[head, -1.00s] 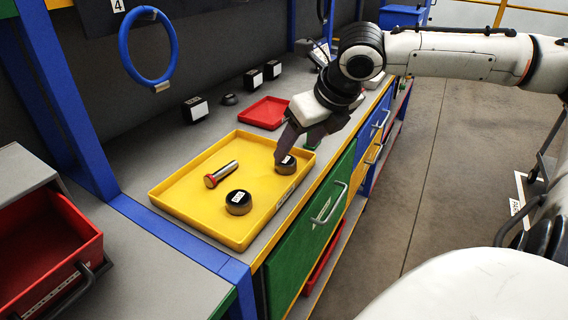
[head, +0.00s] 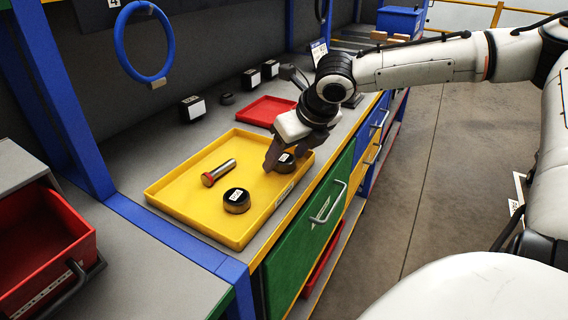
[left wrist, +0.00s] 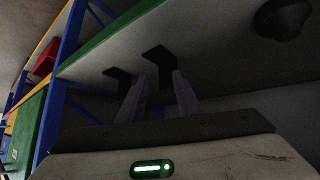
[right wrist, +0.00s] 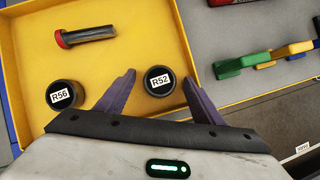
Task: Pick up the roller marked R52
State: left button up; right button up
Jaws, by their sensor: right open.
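The roller marked R52 (right wrist: 158,80), a short dark cylinder with a white label, stands upright in the yellow tray (head: 178,188). It also shows near the tray's right side in the head view (head: 287,158), partly hidden by my gripper. My right gripper (right wrist: 159,76) is open, with its purple fingers at either side of R52; I cannot tell whether they touch it. A similar roller marked R56 (right wrist: 62,94) stands to the left in the right wrist view, and nearer in the head view (head: 236,201). My left gripper (left wrist: 158,77) is open and empty, under a grey surface.
A red-headed metal pin (head: 219,173) lies in the tray. A red tray (head: 266,110) lies behind it on the bench. Black blocks with white labels (head: 192,109) stand along the back. A blue ring (head: 146,42) hangs above. A green drawer (head: 308,222) is below.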

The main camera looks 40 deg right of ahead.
jog(key=c, duration=1.4)
jog(key=shift+r, duration=0.1)
